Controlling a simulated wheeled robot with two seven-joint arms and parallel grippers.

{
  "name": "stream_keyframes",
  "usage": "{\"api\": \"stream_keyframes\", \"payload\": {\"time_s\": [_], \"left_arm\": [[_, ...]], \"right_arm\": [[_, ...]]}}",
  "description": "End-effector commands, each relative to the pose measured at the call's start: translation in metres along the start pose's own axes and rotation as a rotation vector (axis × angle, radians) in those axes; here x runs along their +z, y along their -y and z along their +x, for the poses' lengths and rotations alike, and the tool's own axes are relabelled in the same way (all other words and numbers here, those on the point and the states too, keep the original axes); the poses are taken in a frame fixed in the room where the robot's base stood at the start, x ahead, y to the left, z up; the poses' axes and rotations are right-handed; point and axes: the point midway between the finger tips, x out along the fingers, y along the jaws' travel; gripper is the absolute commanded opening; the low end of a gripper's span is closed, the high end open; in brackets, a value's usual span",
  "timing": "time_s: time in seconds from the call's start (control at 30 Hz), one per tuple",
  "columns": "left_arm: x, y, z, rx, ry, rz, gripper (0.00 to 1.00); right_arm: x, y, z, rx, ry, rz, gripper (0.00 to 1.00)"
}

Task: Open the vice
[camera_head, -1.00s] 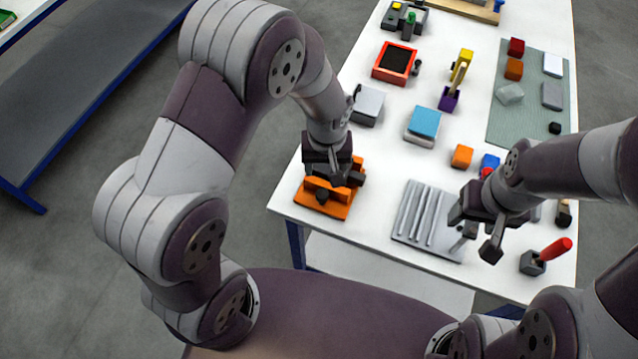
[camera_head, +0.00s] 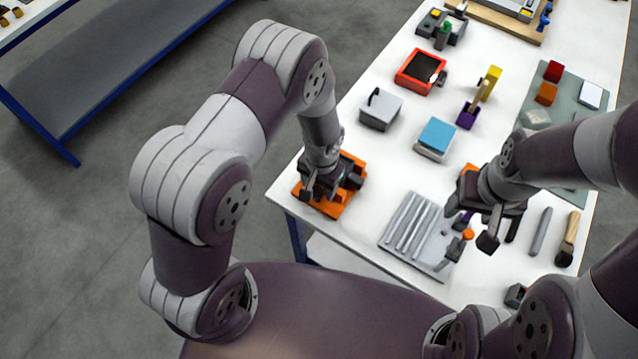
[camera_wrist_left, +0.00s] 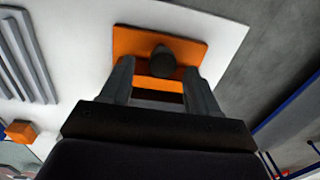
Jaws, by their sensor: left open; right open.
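The orange vice (camera_head: 350,167) stands at the left front corner of the white table in the head view, largely covered by my left gripper (camera_head: 329,188). That gripper points down at the vice and is open. In the left wrist view, the vice's orange base (camera_wrist_left: 130,43) lies ahead of my left gripper (camera_wrist_left: 158,68). A dark round knob (camera_wrist_left: 163,61) shows between the fingers, with visible space on both sides. I cannot tell its exact depth. My right gripper (camera_head: 473,243) is open and empty, above the right end of the grey ribbed tray.
The grey ribbed tray (camera_head: 398,246) lies right of the vice. A grey box (camera_head: 380,112), a blue-topped block (camera_head: 436,137) and a red-framed box (camera_head: 420,72) stand farther back. The table's front edge is close to the vice. Bare white table lies between vice and tray.

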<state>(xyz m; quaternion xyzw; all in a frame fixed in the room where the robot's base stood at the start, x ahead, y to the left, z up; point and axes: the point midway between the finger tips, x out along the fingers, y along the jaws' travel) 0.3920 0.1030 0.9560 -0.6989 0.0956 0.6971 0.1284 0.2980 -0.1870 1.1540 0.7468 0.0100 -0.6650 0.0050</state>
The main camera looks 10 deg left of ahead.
Motion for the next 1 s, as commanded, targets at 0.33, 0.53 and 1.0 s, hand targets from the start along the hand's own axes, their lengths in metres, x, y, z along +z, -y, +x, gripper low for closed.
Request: {"api": "stream_keyframes", "payload": {"time_s": [0.33, 0.53, 1.0], "left_arm": [[0.000, 0.000, 0.020, 0.000, -0.001, -0.001, 0.61], [0.000, 0.000, 0.019, 0.000, -0.001, -0.001, 0.42], [-0.001, 0.000, 0.019, 0.000, 0.005, -0.146, 0.05]], "right_arm": [[0.000, 0.000, -0.003, 0.000, 0.000, 0.000, 0.61], [0.000, 0.000, -0.003, 0.000, 0.000, 0.000, 0.61], [0.001, 0.000, 0.011, 0.000, 0.000, 0.000, 0.61]]}}
